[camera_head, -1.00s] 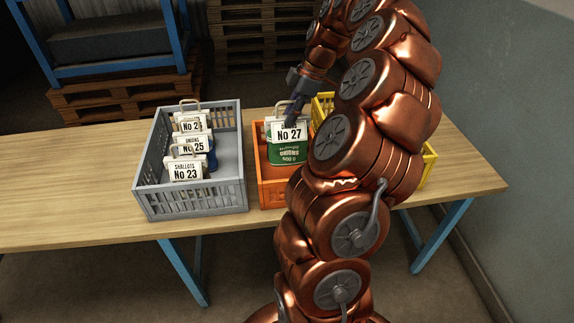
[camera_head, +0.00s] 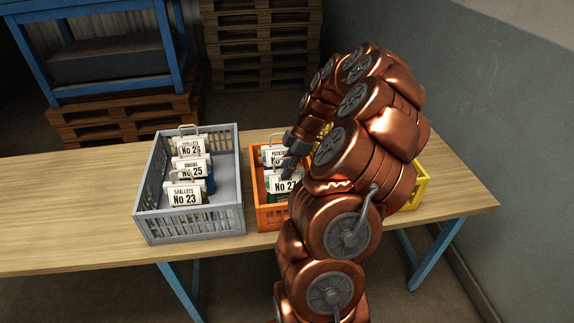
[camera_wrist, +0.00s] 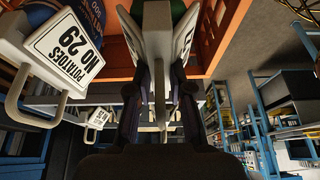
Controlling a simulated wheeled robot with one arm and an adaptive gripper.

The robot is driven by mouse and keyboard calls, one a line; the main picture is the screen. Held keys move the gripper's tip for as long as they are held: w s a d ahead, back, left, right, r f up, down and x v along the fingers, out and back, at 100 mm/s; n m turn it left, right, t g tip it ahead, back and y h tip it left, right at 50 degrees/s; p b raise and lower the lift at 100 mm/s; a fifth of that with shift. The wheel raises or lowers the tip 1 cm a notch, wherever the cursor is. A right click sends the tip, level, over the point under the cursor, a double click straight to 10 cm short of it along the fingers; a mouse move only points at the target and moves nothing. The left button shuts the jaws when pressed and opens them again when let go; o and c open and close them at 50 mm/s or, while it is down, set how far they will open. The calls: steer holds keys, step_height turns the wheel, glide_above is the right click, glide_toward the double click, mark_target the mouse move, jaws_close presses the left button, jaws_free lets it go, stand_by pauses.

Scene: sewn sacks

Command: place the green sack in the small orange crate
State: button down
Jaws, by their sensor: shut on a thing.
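The green sack, with a white No 27 label (camera_head: 284,186), is down inside the small orange crate (camera_head: 268,217) in the head view, its body mostly hidden by the front wall and my arm. My gripper (camera_head: 291,163) is above it, shut on the top of the sack. In the wrist view my gripper (camera_wrist: 160,85) has its dark fingers on either side of the white top piece, with a bit of the green sack (camera_wrist: 178,9) beyond. Whether the sack touches the crate floor is hidden.
A potatoes sack, No 29 (camera_head: 273,157), stands at the back of the orange crate, close to the held sack. A grey crate (camera_head: 191,229) with several sacks is to the left. A yellow crate (camera_head: 423,186) is at right, partly behind my arm. The table's left side is clear.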

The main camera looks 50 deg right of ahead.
steer(key=shift+f, duration=0.15)
steer(key=c, duration=1.1)
jaws_free()
steer(key=shift+o, duration=0.2)
steer(key=b+v, duration=0.3)
steer(key=v, duration=0.9)
steer(key=shift+w, duration=0.1)
